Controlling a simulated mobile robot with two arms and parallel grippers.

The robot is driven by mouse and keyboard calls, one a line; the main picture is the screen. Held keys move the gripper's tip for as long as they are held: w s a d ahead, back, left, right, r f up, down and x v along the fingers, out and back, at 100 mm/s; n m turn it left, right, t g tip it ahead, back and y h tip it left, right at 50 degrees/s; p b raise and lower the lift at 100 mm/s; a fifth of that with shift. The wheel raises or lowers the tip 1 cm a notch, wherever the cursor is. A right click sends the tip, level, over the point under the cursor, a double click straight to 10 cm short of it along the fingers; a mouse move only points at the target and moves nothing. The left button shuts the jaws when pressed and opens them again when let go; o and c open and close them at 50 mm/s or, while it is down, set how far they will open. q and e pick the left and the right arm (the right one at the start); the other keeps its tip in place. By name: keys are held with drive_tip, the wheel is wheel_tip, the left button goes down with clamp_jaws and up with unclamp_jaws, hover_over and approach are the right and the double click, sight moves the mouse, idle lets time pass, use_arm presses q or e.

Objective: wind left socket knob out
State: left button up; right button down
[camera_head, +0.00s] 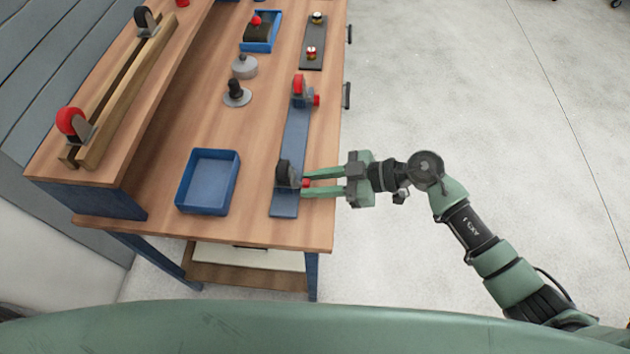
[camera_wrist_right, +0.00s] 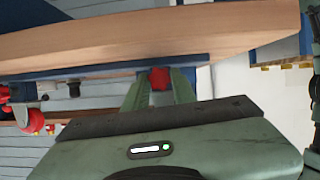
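A long blue-grey plate (camera_head: 293,140) lies along the bench's right edge with a socket at each end. The near socket (camera_head: 284,174) has a dark round top and a red knob (camera_head: 305,183) facing the bench edge. The far socket (camera_head: 298,86) has a red top and its own red knob (camera_head: 316,100). My right gripper (camera_head: 309,182) reaches in from the right, with one finger on each side of the near knob. In the right wrist view the knob (camera_wrist_right: 158,79) fills the gap between the fingertips, which seem to touch it. My left gripper is not in view.
An empty blue tray (camera_head: 208,181) stands left of the plate. A black-handled tool (camera_head: 236,94) and a grey lidded pot (camera_head: 244,67) stand farther back. A blue bin (camera_head: 261,31) and a dark strip (camera_head: 312,45) lie beyond. A wooden rail (camera_head: 125,95) runs along the left shelf.

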drive_tip(key=shift+s+r+n+t+p, duration=0.2)
drive_tip(key=shift+n+t+p, duration=0.35)
drive_tip(key=shift+p, duration=0.8)
drive_tip(key=shift+f+n+t+p, duration=0.15)
drive_tip(key=shift+n+t+p, duration=0.35)
drive_tip(key=shift+n, duration=0.25)
drive_tip(key=shift+f+n+t, duration=0.1)
drive_tip(key=shift+n+t, duration=0.15)
drive_tip(key=shift+n, duration=0.35)
drive_tip(key=c, duration=1.1)
unclamp_jaws()
drive_tip(key=shift+c, duration=0.2)
drive_tip(key=shift+f, duration=0.1)
